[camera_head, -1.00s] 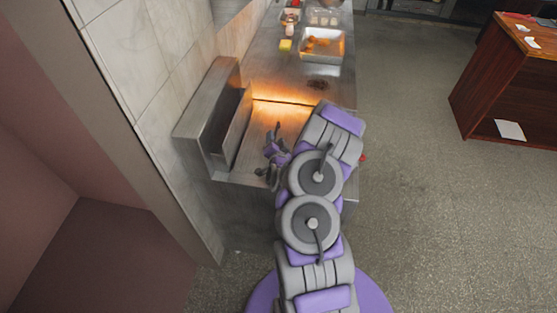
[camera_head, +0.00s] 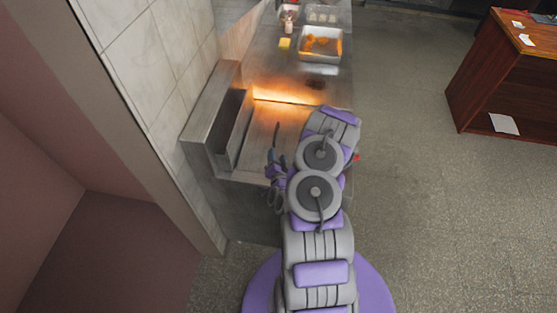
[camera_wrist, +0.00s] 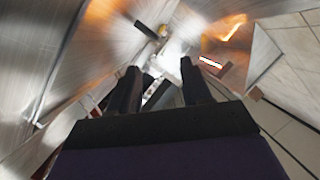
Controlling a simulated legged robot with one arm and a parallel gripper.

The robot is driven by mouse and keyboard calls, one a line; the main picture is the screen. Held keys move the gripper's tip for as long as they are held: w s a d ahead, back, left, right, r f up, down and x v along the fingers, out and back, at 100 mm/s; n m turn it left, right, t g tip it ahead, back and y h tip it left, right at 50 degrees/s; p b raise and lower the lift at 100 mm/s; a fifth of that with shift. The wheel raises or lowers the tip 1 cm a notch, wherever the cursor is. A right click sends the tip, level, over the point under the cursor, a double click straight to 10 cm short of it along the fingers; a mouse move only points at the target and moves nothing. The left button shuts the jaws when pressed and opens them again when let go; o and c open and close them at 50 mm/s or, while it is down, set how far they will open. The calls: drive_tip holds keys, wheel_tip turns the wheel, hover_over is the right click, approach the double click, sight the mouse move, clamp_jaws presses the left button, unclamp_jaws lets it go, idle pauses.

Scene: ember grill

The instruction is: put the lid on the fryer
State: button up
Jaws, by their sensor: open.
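My gripper (camera_head: 275,163) hangs over the near end of the steel counter, its fingers spread and nothing visible between them. In the wrist view its two dark fingers (camera_wrist: 160,83) stand apart. A steel unit with a raised back (camera_head: 208,110) sits against the tiled wall, left of my gripper; it may be the fryer. An upright steel panel (camera_head: 236,128) stands at its inner side; I cannot tell whether this is the lid. A dark bar like a handle (camera_wrist: 147,29) shows beyond the fingers in the wrist view. My arm hides part of the counter.
A steel tray with orange food (camera_head: 321,44) and a yellow block (camera_head: 285,44) lie farther along the counter. An orange glow (camera_head: 285,95) crosses its middle. A wooden cabinet (camera_head: 500,80) stands at the right. The floor (camera_head: 430,210) between is clear.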

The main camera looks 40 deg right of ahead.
drive_tip(key=shift+p+v, duration=1.15)
drive_tip(key=shift+v, duration=0.4)
drive_tip(key=shift+s+a+r+p, duration=0.15)
drive_tip(key=shift+s+a+p, duration=0.15)
drive_tip(key=shift+s, duration=0.15)
drive_tip(key=shift+w, duration=0.1)
